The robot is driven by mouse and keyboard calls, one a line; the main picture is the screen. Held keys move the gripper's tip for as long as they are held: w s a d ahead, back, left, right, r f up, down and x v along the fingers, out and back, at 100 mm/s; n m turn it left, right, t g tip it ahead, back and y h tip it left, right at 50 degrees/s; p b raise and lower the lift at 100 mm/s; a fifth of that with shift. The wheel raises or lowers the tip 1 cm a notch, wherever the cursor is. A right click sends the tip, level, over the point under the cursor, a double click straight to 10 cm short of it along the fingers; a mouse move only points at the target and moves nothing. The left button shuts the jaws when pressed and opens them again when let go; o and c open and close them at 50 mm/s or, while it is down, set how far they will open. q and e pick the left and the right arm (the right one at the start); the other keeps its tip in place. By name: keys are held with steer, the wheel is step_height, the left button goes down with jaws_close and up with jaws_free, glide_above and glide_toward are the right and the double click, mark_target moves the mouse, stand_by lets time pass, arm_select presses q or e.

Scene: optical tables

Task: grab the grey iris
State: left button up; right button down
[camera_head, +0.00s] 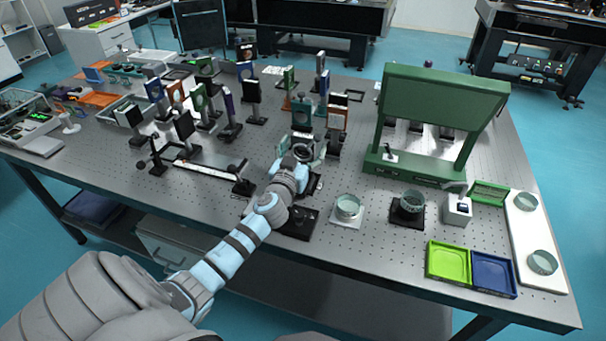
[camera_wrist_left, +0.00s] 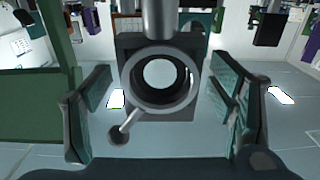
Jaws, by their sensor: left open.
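In the left wrist view the grey iris (camera_wrist_left: 133,85) is a dark ring with a bright round opening and a small lever ending in a ball at its lower left. It stands upright between the two fingers of my left gripper (camera_wrist_left: 160,115). The fingers are open, with a gap on both sides of the ring. In the head view my left gripper (camera_head: 300,150) reaches over the middle of the table, around the iris (camera_head: 303,150), which it partly hides. My right gripper is not in view.
The perforated optical table (camera_head: 350,240) holds several mounted optics just behind the gripper. A large green frame (camera_head: 440,95) stands to the right. Round glass dishes (camera_head: 348,206) and green and blue trays (camera_head: 448,262) are at the front right. A rail (camera_head: 200,172) lies to the left.

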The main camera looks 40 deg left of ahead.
arm_select(q)
jaws_close()
stand_by(0.4)
